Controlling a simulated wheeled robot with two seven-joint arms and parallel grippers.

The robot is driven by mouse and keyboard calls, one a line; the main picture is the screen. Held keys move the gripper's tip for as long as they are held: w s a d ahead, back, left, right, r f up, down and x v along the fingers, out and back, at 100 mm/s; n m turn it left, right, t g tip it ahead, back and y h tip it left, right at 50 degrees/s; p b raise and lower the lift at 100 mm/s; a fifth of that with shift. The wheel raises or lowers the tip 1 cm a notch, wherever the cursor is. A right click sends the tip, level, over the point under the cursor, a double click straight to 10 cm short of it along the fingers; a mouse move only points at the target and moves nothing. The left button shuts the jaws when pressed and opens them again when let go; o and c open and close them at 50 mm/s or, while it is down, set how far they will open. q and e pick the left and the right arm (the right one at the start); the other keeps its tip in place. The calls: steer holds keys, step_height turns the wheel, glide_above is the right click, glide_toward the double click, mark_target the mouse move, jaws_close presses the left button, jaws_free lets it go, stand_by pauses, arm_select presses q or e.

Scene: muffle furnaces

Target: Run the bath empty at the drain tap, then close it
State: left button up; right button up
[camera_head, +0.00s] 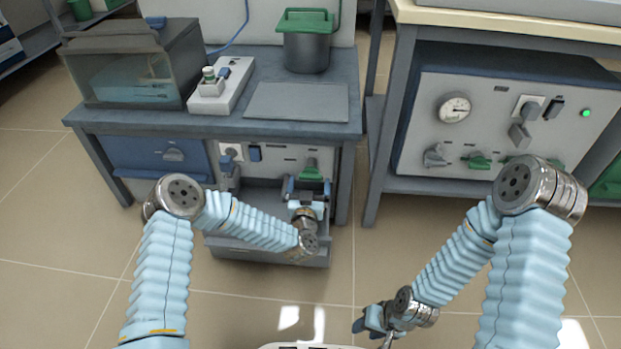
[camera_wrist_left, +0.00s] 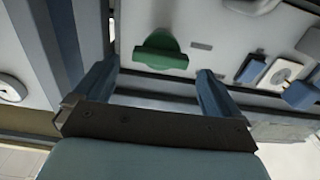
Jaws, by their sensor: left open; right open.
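A glass-walled bath (camera_head: 137,75) with a grey lid stands at the left of the bench, with bluish liquid showing low inside. Below the bench top, a pale panel carries a green tap handle (camera_head: 310,168); whether it is the drain tap cannot be read. A grey handle (camera_head: 229,176) is left of it. My left gripper (camera_head: 307,187) is open just in front of the green handle. In the left wrist view the green handle (camera_wrist_left: 160,52) shows beyond and between the two blue fingers, apart from both. My right gripper (camera_head: 372,326) is open and empty, low over the floor.
The grey bench (camera_head: 205,128) also carries a pot with green lid (camera_head: 306,50), a white block (camera_head: 222,88) and a flat grey plate (camera_head: 297,101). A second bench at right holds a panel with a gauge (camera_head: 454,107) and several taps. Tiled floor between is clear.

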mark_target(310, 178)
arm_select(q)
steer(key=shift+w, duration=2.05)
steer(key=c, duration=1)
steer(key=shift+o, duration=0.2)
steer(key=shift+d, duration=0.1)
